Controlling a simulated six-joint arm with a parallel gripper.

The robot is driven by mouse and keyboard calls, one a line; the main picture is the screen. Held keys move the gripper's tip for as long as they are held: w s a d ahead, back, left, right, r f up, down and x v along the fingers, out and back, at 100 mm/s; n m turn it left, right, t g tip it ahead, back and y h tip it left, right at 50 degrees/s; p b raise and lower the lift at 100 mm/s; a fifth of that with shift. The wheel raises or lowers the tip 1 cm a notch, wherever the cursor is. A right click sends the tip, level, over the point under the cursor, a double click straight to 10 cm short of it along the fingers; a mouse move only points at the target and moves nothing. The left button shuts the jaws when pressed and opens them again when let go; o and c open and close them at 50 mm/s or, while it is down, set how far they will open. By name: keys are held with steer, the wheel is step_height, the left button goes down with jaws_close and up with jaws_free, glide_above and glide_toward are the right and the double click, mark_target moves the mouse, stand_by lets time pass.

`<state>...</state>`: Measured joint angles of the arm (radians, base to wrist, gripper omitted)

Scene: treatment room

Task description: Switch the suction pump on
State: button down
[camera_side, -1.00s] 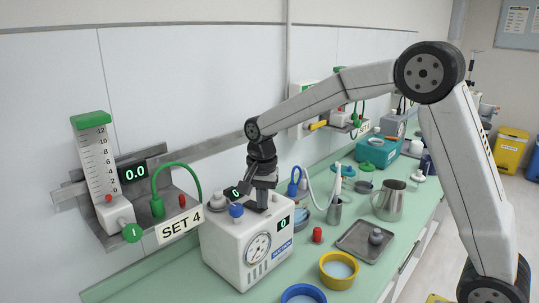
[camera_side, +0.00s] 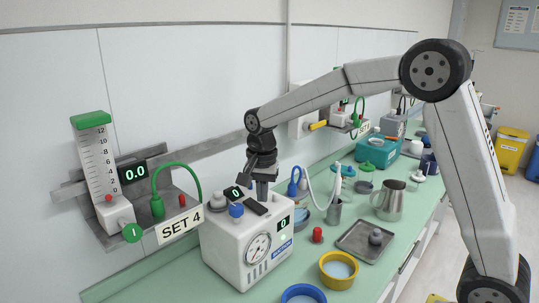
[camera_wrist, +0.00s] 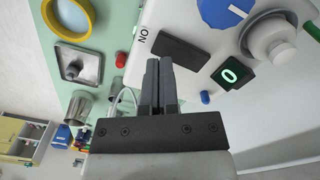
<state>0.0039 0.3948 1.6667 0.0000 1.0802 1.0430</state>
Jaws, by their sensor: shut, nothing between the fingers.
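The suction pump (camera_side: 228,245) is a white box with a round dial gauge and a green "0" display on its front. A small pale bright spot shows under that display. A dark rocker switch (camera_side: 256,208) lies on its top; in the wrist view the rocker (camera_wrist: 180,50) has an "ON" label by one end. My gripper (camera_side: 261,194) is shut and empty, just above the pump top behind the rocker. In the wrist view my fingertips (camera_wrist: 160,62) point towards the rocker's ON-label side. Whether they touch it is unclear.
A blue knob (camera_side: 236,210), a grey-white knob (camera_side: 218,201) and a small display (camera_side: 234,192) crowd the pump top. A wall unit labelled SET 4 (camera_side: 180,229) is at left. A red cap (camera_side: 317,235), metal tray (camera_side: 352,247) and yellow bowl (camera_side: 339,282) stand right.

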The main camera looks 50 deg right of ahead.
mark_target(263, 210)
steer(key=shift+r, duration=2.4)
steer(key=shift+s+f, duration=0.1)
steer(key=s+f+n+t, duration=0.2)
steer(key=s+f+n, duration=1)
steer(key=s, duration=0.6)
step_height(263, 210, down, 2)
steer(key=shift+f+t, duration=0.1)
steer(key=shift+t, duration=0.2)
steer(key=shift+a, duration=0.1)
